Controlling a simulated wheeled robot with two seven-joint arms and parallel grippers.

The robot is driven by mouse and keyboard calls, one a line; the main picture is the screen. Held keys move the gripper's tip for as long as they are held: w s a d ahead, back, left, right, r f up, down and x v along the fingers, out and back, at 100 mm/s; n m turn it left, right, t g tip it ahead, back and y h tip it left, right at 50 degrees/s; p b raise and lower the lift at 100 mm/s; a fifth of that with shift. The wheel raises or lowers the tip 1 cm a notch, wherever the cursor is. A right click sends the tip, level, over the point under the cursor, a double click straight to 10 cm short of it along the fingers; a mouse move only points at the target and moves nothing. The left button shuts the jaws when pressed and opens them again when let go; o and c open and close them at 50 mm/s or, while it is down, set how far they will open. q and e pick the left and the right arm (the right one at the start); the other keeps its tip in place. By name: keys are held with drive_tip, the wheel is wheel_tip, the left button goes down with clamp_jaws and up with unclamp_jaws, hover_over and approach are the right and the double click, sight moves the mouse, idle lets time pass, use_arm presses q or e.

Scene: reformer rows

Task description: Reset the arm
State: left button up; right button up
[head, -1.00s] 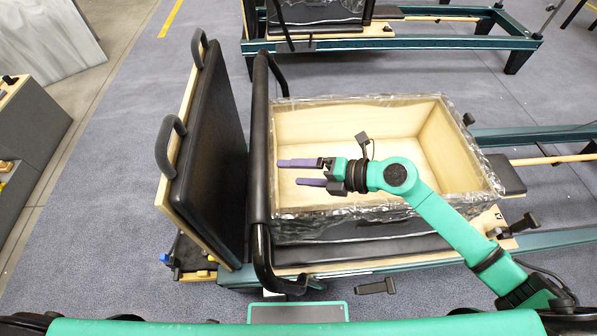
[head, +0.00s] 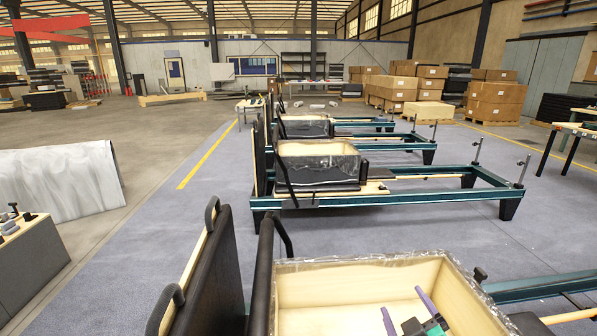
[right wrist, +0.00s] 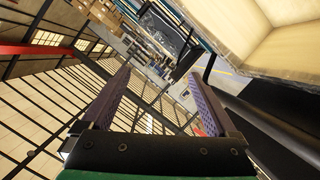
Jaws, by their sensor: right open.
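My right gripper (head: 405,304) shows at the bottom of the head view, above the open wooden box (head: 340,280) of the nearest reformer. Its two purple fingers are spread apart with nothing between them. They also show wide apart in the right wrist view (right wrist: 158,75). Most of my right arm is cut off by the lower edge of the head view. My left gripper is not in view.
A black padded board (head: 212,275) with handles stands left of the box, with a black bar between. More teal reformers (head: 390,195) stand in a row beyond. A grey cabinet (head: 30,255) is at the left. Open floor (head: 165,235) lies between.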

drive_tip(key=s+f+m+g+y, duration=0.2)
drive_tip(key=s+f+m+g, duration=0.3)
drive_tip(key=s+f+g, duration=0.95)
drive_tip(key=s+f+t, duration=0.1)
drive_tip(key=s+f, duration=0.2)
drive_tip(key=f, duration=0.9)
drive_tip(key=s+f+t, duration=0.1)
drive_tip(key=s+f, duration=0.2)
drive_tip(key=f, duration=0.9)
drive_tip(key=s+d+f, duration=0.2)
drive_tip(key=s+f, duration=0.5)
drive_tip(key=s, duration=0.1)
drive_tip(key=s+d+f+g, duration=0.1)
drive_tip(key=s+f, duration=0.6)
drive_tip(key=s, duration=0.1)
drive_tip(key=shift+s+d+f+n+h, duration=0.2)
drive_tip(key=shift+s+d+n+h, duration=0.1)
drive_tip(key=shift+d+n+h, duration=0.1)
